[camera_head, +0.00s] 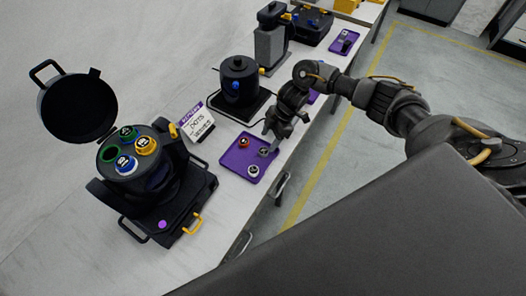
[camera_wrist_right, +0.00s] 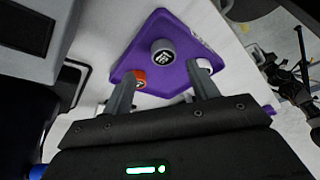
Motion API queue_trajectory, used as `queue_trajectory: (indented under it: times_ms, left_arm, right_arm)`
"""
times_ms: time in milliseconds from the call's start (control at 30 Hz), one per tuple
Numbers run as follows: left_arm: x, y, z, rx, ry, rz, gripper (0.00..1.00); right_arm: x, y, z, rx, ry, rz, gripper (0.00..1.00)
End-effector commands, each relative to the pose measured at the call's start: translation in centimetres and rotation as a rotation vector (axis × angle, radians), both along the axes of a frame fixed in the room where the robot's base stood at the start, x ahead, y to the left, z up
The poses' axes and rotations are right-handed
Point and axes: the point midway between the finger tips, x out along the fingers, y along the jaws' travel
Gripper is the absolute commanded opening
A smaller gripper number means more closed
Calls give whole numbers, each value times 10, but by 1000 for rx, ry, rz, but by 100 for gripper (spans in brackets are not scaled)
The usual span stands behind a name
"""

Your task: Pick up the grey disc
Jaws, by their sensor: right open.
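The grey disc (camera_wrist_right: 163,50) with a dark round label stands on the purple tray (camera_wrist_right: 185,25) in the right wrist view. In the head view the disc (camera_head: 264,152) is small, close below my right gripper (camera_head: 268,140). In the right wrist view my right gripper (camera_wrist_right: 164,68) is open and empty, its two fingers apart and pointing at the tray. The grey disc appears between and just beyond the fingertips; I cannot tell the exact gap. An orange-red disc (camera_wrist_right: 139,75) and a white disc (camera_wrist_right: 205,66) are partly hidden by the fingers. My left gripper is not in view.
The orange-red disc (camera_head: 243,142) and white disc (camera_head: 253,170) share the tray. A black drum (camera_head: 133,160) with an open lid and coloured discs stands at the left. A label sign (camera_head: 197,125) and a dark device (camera_head: 239,85) stand near the tray on the white bench.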

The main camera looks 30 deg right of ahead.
Motion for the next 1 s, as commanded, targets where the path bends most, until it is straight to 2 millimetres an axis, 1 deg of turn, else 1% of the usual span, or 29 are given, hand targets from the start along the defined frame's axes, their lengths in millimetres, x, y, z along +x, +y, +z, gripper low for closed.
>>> queue_trajectory:
  times_ms: [167, 333, 400, 500, 600, 767, 867, 1000]
  left_arm:
    - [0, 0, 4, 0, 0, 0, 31]
    - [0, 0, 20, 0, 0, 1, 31]
    - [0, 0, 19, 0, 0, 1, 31]
    - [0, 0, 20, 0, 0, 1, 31]
    - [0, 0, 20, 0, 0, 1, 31]
    - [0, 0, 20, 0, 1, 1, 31]
    - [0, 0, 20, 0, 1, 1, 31]
    - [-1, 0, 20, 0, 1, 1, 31]
  right_arm:
    - [-2, 2, -4, -1, 2, 1, 59]
    - [-6, 12, -25, -1, 4, -1, 59]
    - [-5, 16, -36, -1, 3, -2, 59]
    - [-5, 19, -45, -1, 2, -1, 59]
    - [-4, 21, -49, -1, -1, 0, 59]
    - [-4, 21, -49, -1, -1, 1, 59]
    - [-4, 20, -49, -1, -1, 0, 49]
    - [-4, 20, -49, -1, -1, 0, 30]
